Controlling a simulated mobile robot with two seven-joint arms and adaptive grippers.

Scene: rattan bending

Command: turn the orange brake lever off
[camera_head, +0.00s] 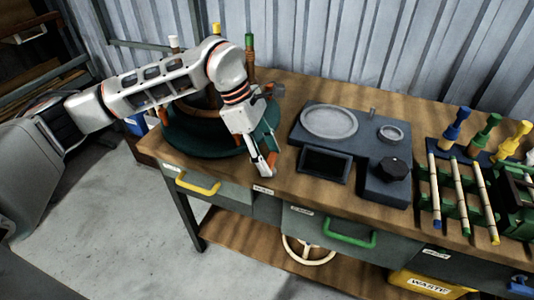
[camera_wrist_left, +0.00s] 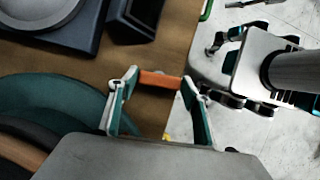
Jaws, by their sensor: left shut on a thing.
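The orange brake lever (camera_wrist_left: 160,80) is a short bar at the front edge of the bench, beside the round dark green base (camera_head: 190,139). In the head view only a bit of its orange (camera_head: 273,158) shows, next to my fingers. My left gripper (camera_head: 266,167) reaches down over the right side of the green base. In the left wrist view the fingers of my left gripper (camera_wrist_left: 159,79) stand at the two ends of the lever and are shut on it.
A dark blue-grey station (camera_head: 300,130) with a round plate, a screen and a black knob (camera_head: 393,169) stands right of the lever. Upright posts with coloured tops rise from the green base. Rods lie in a green rack (camera_head: 450,207) at the right.

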